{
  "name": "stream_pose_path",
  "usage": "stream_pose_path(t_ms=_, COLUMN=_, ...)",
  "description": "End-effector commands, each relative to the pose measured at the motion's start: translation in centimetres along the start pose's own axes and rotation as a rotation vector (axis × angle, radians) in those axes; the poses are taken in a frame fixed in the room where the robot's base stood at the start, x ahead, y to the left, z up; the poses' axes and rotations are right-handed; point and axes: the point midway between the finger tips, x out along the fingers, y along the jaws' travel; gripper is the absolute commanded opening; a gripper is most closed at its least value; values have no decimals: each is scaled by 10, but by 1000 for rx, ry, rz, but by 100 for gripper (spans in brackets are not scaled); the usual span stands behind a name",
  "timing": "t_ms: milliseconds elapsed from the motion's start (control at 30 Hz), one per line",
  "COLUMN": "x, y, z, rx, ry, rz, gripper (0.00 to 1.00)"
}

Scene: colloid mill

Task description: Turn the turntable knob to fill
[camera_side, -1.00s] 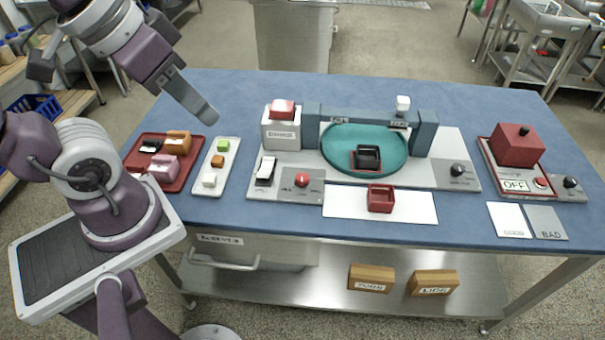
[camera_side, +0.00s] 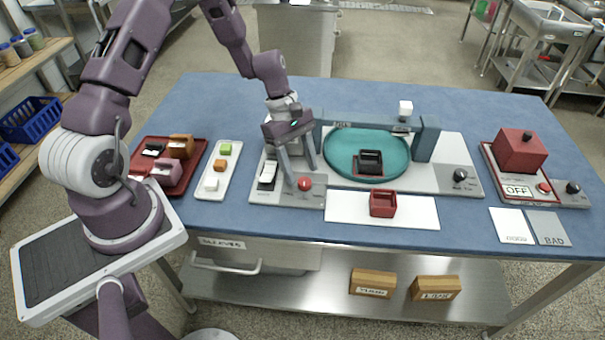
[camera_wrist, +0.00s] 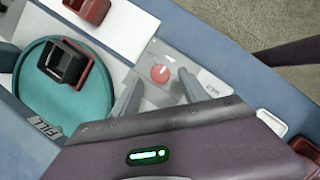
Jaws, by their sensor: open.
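The red turntable knob (camera_side: 304,184) sits on a grey plate at the front left of the machine. A pale pointer mark shows on it in the wrist view (camera_wrist: 160,74). My gripper (camera_side: 302,177) is open and points down over the knob. In the wrist view my gripper's fingers (camera_wrist: 159,80) straddle the knob, one on each side; I cannot tell whether they touch it. The teal turntable (camera_side: 340,165) carries a black container (camera_side: 370,160) in a red holder near its front edge. A FILL label (camera_wrist: 45,127) stands by the turntable's edge.
A red open box (camera_side: 383,204) sits on a white strip to the right. A blue-grey bridge (camera_side: 425,140) spans behind the turntable. A white tray (camera_side: 207,191) and a red tray (camera_side: 190,178) lie left.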

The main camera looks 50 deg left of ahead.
Motion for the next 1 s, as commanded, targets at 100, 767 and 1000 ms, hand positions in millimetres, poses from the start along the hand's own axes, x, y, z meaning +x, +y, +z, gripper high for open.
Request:
stream_pose_path(t_ms=100, x=17, y=-1, z=0, rx=1, ry=-1, rz=-3, gripper=52)
stream_pose_path(t_ms=767, x=23, y=0, z=0, rx=4, ry=1, rz=-1, gripper=0)
stream_pose_path(t_ms=1000, x=23, y=0, z=0, rx=33, ry=2, rz=-12, gripper=0)
